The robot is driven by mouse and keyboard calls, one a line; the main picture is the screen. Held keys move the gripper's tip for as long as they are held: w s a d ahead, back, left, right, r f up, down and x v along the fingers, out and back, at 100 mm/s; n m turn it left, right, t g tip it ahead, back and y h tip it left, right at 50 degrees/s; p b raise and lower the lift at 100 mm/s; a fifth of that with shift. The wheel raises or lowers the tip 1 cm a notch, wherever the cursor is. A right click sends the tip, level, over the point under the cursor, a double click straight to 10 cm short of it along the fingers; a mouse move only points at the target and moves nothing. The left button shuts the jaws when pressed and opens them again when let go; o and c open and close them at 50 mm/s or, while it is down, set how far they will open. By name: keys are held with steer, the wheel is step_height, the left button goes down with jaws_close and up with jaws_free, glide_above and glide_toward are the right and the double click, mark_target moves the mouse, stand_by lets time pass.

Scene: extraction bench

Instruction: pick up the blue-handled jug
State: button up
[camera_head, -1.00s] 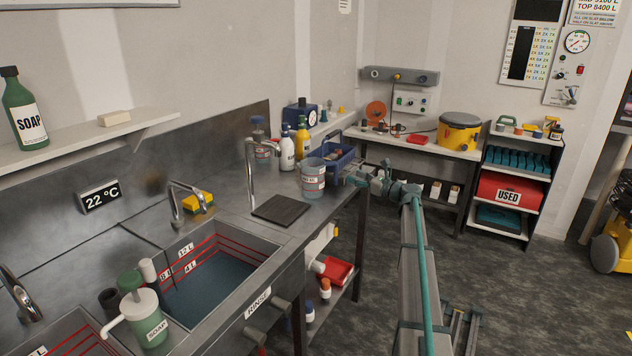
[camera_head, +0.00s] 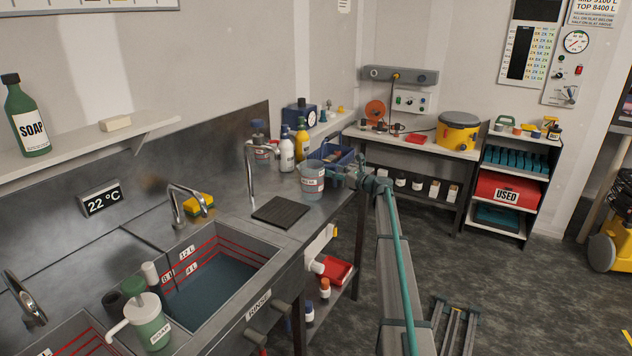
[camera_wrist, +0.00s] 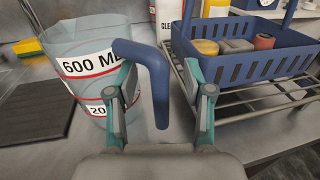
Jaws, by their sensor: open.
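The jug (camera_head: 312,181) is a clear grey-blue vessel with red lines and a white label, upright at the right end of the steel counter. In the wrist view the jug (camera_wrist: 85,62) is at the left, marked 600 ML, and its blue handle (camera_wrist: 158,85) hangs down on its right side. My gripper (camera_wrist: 160,88) is open, with one teal-and-grey finger on each side of the handle; I cannot tell whether either touches it. In the head view my gripper (camera_head: 341,174) is just right of the jug, and the handle is hard to make out.
A blue basket (camera_wrist: 245,55) with several items stands on a wire rack just right of my gripper. Bottles (camera_head: 287,149) stand behind the jug. A dark mat (camera_head: 281,212) lies in front of it, beside the tap and sink (camera_head: 215,275). The counter edge is close.

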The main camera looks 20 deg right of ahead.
jaws_close()
stand_by(0.5)
